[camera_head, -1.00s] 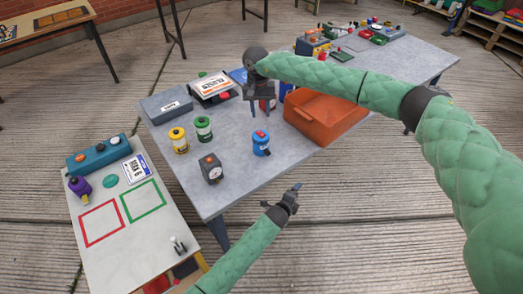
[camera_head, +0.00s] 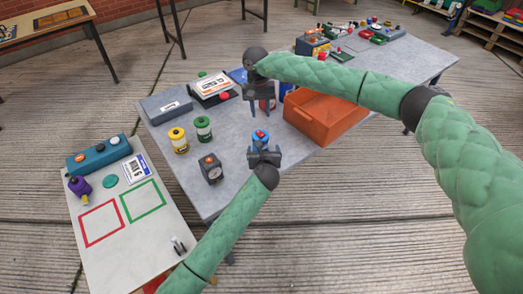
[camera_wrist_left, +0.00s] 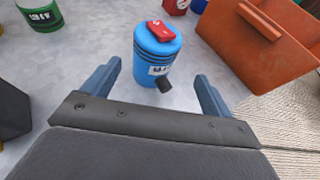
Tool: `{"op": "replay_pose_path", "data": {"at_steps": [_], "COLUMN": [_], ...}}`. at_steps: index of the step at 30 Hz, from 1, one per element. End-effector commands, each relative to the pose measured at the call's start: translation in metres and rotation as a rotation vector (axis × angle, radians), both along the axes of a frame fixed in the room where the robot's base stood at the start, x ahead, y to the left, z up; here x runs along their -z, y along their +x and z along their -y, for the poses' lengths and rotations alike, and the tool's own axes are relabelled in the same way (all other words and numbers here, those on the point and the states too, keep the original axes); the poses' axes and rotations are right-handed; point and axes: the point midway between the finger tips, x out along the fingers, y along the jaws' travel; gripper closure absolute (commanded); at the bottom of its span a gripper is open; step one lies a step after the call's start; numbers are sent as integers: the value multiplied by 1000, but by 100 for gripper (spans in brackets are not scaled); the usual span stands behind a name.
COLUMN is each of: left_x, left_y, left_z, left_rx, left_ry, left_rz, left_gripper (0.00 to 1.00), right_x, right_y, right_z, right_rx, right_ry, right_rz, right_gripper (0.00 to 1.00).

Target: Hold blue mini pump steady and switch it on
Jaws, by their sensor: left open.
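The blue mini pump (camera_head: 261,136) stands upright on the grey table, with a red switch (camera_wrist_left: 161,31) on its top and a black nozzle low on its side. My left gripper (camera_head: 264,154) is open just in front of the pump. In the left wrist view the pump (camera_wrist_left: 157,58) stands ahead of the gap between the two fingers (camera_wrist_left: 160,85), not gripped. In the head view the gripper hides the pump's lower part. My right gripper (camera_head: 262,106) hangs above the table behind the pump; whether its fingers are open is unclear.
An orange bin (camera_head: 325,118) stands right of the pump. Yellow (camera_head: 179,140) and green (camera_head: 203,128) canisters and a dark gauge box (camera_head: 210,168) stand to the left. A lower side table (camera_head: 150,235) with red and green outlined squares is at the left front.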

Motion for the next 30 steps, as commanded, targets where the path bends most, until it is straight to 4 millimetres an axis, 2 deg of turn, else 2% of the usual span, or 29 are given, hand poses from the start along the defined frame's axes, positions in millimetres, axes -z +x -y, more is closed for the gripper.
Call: {"op": "replay_pose_path", "data": {"at_steps": [3,7,19,24,30], "left_x": [2,6,26,30,31], "left_y": [5,15,63,72,74], "left_z": [-8,-9,-10,-11,-11], "left_rx": [-4,-5,-4,-3,-3], "left_ry": [17,16,13,13,13], "left_rz": [-4,-6,-6,-6,-6], "left_gripper": [14,14,14,14,14], "right_x": [0,0,0,0,0], "right_y": [0,0,0,0,0], "right_z": [0,0,0,0,0], "right_rx": [0,0,0,0,0], "right_ry": [0,0,0,0,0], "right_rz": [0,0,0,0,0], "right_gripper": [64,64,64,64,64]}}
